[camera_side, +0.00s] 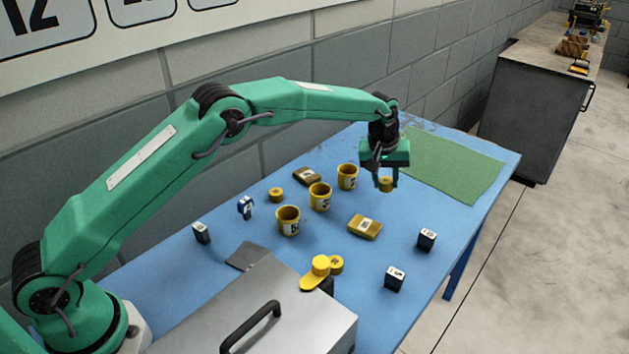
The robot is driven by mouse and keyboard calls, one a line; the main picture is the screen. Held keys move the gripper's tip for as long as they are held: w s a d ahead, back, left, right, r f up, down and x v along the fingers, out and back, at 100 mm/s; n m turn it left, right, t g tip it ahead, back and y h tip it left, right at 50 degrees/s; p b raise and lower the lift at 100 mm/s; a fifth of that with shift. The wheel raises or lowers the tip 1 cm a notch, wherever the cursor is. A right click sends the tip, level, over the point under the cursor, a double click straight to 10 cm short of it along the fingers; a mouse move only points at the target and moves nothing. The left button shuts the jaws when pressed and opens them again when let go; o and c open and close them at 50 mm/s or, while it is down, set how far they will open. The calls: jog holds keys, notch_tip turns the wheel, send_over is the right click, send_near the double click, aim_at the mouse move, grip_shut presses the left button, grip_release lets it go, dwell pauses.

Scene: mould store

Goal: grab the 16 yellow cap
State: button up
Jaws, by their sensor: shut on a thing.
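My gripper (387,178) points down over the right half of the blue table and is shut on a small round yellow cap (386,186). The cap sits between the two fingertips, which partly cover its sides. Any number on it is too small to read. I cannot tell whether it touches the table. Another round yellow cap (276,195) lies on the table left of the cups.
Three yellow cups (320,197) stand in a row left of my gripper. Yellow-brown flat packs (365,227) and several dark labelled blocks (426,240) lie around. A grey metal box (235,320) with a black handle fills the front. The green mat (455,165) at right is clear.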

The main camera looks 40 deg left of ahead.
jog(key=s+d+r, duration=0.4)
jog(key=s+d, duration=0.1)
jog(key=shift+d+r, duration=0.25)
jog(key=shift+d, duration=0.05)
jog(key=shift+a, duration=0.1)
dwell(0.4)
